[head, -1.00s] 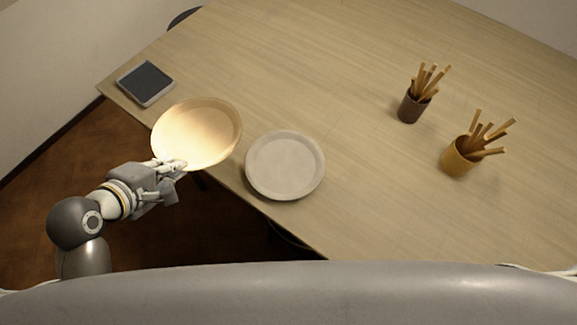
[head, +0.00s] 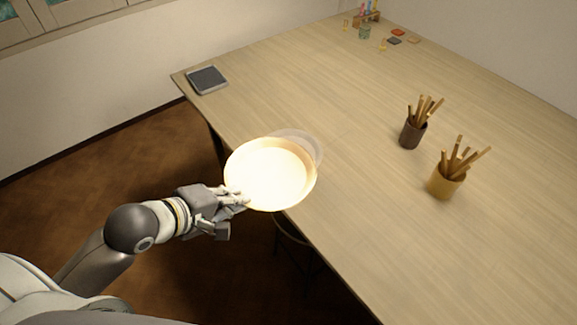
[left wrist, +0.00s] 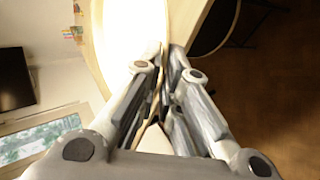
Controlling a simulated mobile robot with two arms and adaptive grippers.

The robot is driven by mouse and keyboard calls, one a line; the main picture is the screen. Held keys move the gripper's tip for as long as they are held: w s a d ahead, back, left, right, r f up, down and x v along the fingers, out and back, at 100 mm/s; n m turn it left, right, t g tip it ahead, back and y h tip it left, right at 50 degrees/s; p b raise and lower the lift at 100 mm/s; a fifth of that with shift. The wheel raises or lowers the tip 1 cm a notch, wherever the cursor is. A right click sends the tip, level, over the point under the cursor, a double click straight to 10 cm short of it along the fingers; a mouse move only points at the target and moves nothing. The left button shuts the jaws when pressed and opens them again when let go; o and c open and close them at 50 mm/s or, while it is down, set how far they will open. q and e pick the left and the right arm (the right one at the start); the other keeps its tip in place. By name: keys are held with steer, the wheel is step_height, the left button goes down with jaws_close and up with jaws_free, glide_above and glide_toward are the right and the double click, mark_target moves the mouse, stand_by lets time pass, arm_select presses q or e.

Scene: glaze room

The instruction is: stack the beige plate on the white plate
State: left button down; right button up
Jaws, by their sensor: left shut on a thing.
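The beige plate (head: 270,174) is brightly lit in the head view. My left gripper (head: 238,197) is shut on its near-left rim and holds it raised. In the left wrist view the beige plate (left wrist: 125,35) runs up from between the fingers of my left gripper (left wrist: 160,75). The white plate (head: 309,141) rests on the table near its left edge. Most of it is hidden behind the beige plate; only its far-right rim shows. I cannot tell the height between the two plates. My right gripper is not in view.
The wooden table (head: 350,215) is clear around the plates. A brown cup of sticks (head: 411,134) and a yellow cup of sticks (head: 444,182) stand to the right. A grey tablet-like slab (head: 207,80) lies at the far-left corner. Small items sit at the back.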

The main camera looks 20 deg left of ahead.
mark_target(238, 186)
arm_select(q)
steer(key=w+b, duration=0.1)
steer(key=b, duration=0.1)
steer(key=w+f+b, duration=0.1)
steer(key=w+b, duration=0.1)
steer(key=w+a+f+b, duration=0.1)
steer(key=b, duration=0.2)
steer(key=shift+w+f, duration=0.25)
steer(key=shift+w, duration=0.15)
steer(key=w, duration=0.1)
steer(key=w+p, duration=0.1)
steer(key=w+f, duration=0.1)
steer(key=w, duration=0.1)
steer(key=shift+a, duration=0.25)
steer(key=w+f+p, duration=0.1)
steer(key=w+f, duration=0.4)
steer(key=f, duration=0.4)
steer(key=shift+w+a+f+p, duration=0.25)
steer(key=shift+w+a+p, duration=0.05)
steer(key=shift+f, duration=0.25)
